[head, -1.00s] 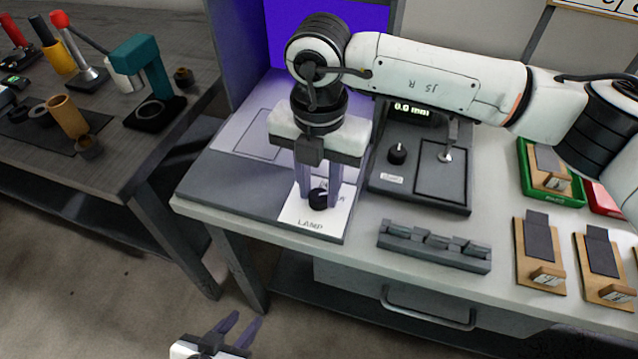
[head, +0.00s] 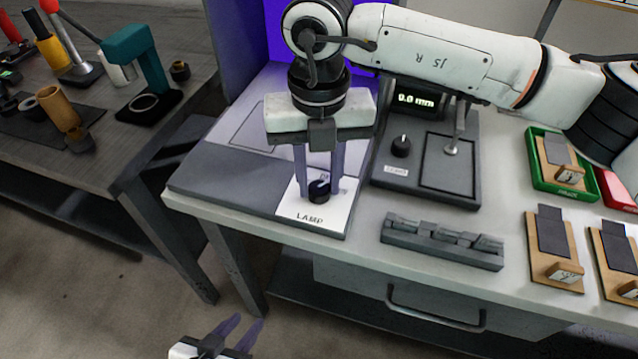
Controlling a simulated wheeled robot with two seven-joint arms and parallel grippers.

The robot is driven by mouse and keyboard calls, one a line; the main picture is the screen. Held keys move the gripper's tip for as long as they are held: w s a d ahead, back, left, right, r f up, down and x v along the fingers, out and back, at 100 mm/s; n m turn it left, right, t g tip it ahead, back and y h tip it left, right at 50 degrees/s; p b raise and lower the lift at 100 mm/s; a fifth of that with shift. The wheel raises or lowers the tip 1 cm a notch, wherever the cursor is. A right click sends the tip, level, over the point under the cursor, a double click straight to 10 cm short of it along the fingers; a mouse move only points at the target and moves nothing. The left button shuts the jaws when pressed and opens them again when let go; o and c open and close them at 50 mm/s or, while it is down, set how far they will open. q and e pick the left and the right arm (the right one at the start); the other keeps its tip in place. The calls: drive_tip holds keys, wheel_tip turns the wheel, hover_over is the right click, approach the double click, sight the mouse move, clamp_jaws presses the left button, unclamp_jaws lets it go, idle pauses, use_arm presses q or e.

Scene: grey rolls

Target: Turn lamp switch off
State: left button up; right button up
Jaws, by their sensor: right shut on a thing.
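The lamp switch is a round black knob (head: 319,191) with a pale mark. It sits on a white plate marked LAMP (head: 306,217) near the bench's front edge. My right gripper (head: 319,187) points down over the plate. Its two purple fingers straddle the knob and are shut on it; the exact contact is hard to see. My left gripper (head: 237,333) is low at the bottom of the view, below the bench edge. Its fingers are apart and empty. The booth behind the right hand glows blue-violet (head: 282,32).
A dark gauge unit (head: 425,160) with a display reading 0.0 mm and its own knob stands right of the plate. A grey slotted block (head: 441,243), a green tray (head: 540,178) and wooden blocks lie further right. A tool table (head: 105,168) stands left.

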drive_tip(key=n+b, duration=0.1)
drive_tip(key=n, duration=0.1)
drive_tip(key=shift+f+n+b, duration=0.1)
drive_tip(key=shift+n+b, duration=0.2)
drive_tip(key=shift+n, duration=0.1)
drive_tip(key=n+b, duration=0.1)
drive_tip(key=n, duration=0.1)
drive_tip(key=shift+n, duration=0.4)
drive_tip(key=n+b, duration=0.1)
drive_tip(key=n, duration=0.2)
drive_tip(key=shift+n, duration=0.3)
drive_tip(key=n+b, duration=0.1)
drive_tip(key=n, duration=0.5)
drive_tip(key=n+b, duration=0.1)
drive_tip(key=n, duration=0.2)
drive_tip(key=shift+a+r, duration=0.1)
drive_tip(key=shift+r, duration=0.1)
drive_tip(key=shift+n, duration=0.3)
drive_tip(key=o, duration=1.1)
